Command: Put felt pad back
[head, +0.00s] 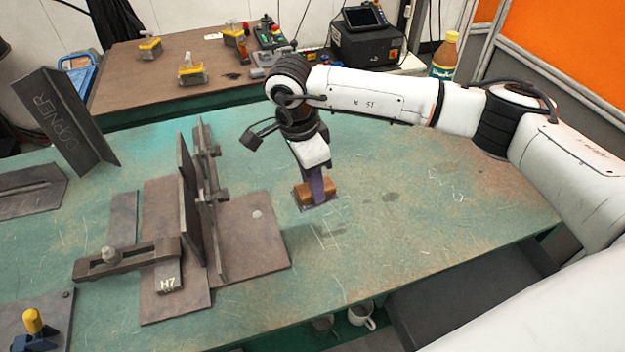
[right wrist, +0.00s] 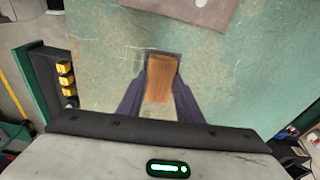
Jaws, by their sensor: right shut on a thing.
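A brown block (head: 318,190), wood-like in colour, is between the fingers of my right gripper (head: 316,184). A thin dark grey layer shows under the block, with its edge showing past the block in the right wrist view (right wrist: 165,54). I take block and grey layer to be the felt pad. My right gripper, with purple fingers in the right wrist view (right wrist: 160,88), is shut on the block from above. The block is at or just above the green table (head: 400,235); I cannot tell if it touches. My left gripper is not in view.
An angle plate marked CORNER (head: 62,122) stands far left. A brown bench (head: 215,75) is behind. The table right of the block is clear.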

